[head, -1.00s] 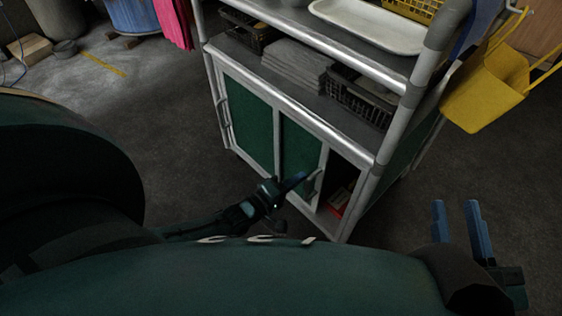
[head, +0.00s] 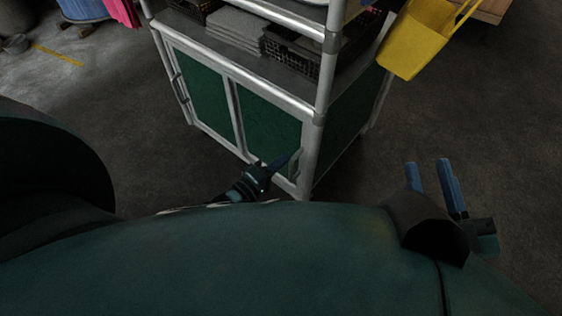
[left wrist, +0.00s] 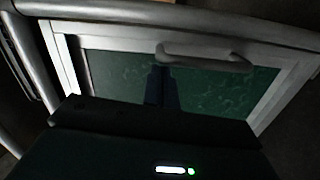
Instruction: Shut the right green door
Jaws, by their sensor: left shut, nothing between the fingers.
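The right green door (head: 265,120) is a green panel in a pale frame on the front of a metal cart. It now spans up to the cart's right corner post, and no opening shows beside it. It also fills much of the left wrist view (left wrist: 115,75), with its grey bar handle (left wrist: 205,55) across it. My left gripper (head: 289,158) is shut and empty. Its fingers lie in front of the door, close beside the handle; I cannot tell whether they touch it. My right gripper (head: 434,174) is open and empty, over the floor to the right.
The left green door (head: 205,90) stands beside the right one. The cart's upper shelf holds grey folded cloths (head: 235,28) and black crates (head: 290,60). A yellow bin (head: 415,38) hangs off the cart's right side. The floor right of the cart is clear.

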